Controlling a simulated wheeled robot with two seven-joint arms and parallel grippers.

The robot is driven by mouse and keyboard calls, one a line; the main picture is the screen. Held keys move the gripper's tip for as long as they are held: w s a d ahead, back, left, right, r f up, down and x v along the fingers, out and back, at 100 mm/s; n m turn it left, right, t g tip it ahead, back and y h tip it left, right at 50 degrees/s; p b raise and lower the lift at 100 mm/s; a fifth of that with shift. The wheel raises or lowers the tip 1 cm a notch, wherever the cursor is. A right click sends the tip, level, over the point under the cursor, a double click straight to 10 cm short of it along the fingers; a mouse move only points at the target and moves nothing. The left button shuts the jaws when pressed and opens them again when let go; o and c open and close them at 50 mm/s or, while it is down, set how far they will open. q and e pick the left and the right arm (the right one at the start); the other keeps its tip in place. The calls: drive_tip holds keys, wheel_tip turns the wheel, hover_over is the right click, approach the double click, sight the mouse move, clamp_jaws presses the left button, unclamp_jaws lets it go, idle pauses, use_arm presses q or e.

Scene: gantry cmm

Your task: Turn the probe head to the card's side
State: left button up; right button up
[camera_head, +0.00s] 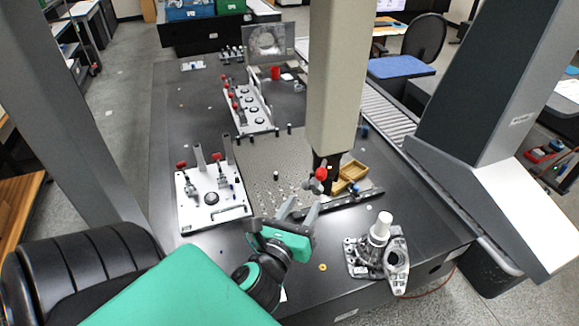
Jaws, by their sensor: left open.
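The black probe head (324,163) hangs at the bottom of the beige vertical column (335,80). A red knob (321,174) shows on its near side. My left gripper (300,207) comes from the bottom left, its green body below and its two grey fingers pointing up towards the knob. It is open and empty, and its fingers seem to end just short of the knob. A small white piece (284,295) shows partly behind my left arm; I cannot tell whether it is the card. My right gripper is not in view.
A white fixture plate (190,212) with red-tipped clamps stands left on the dark table, another (259,118) farther back. A grey metal casting (398,268) stands right of my gripper. A wooden tray (355,170) lies behind the probe head. Grey gantry posts rise at both sides.

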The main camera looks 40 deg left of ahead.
use_arm(q)
drive_tip(key=shift+p+v, duration=1.35)
drive_tip(key=shift+v, duration=1.4)
drive_tip(key=d+f+m+g+h+b, duration=0.2)
drive_tip(key=d+f+m+g+h, duration=0.15)
drive_tip(key=f+m, duration=1.4)
drive_tip(key=d+f+m+g+h+b, duration=0.3)
drive_tip(key=f+m, duration=0.5)
drive_tip(key=f, duration=1.9)
drive_tip(key=s+f+m+g, duration=0.2)
drive_tip(key=s+f+m, duration=0.35)
drive_tip(key=f, duration=0.45)
drive_tip(key=s+f+m+g, duration=0.2)
drive_tip(key=s+f+m, duration=0.2)
drive_tip(key=s+f, duration=0.4)
drive_tip(key=s+a+f+m+g, duration=0.3)
drive_tip(key=s+f+m, duration=0.1)
drive_tip(key=s, duration=0.3)
drive_tip(key=s+a+f+m+g+y+b, duration=0.1)
drive_tip(key=s+a+f+m+g, duration=0.2)
drive_tip(key=s+f+m, duration=0.2)
wheel_tip(320, 180, down, 3)
drive_tip(key=shift+s+r, duration=0.2)
drive_tip(key=shift+s, duration=0.85)
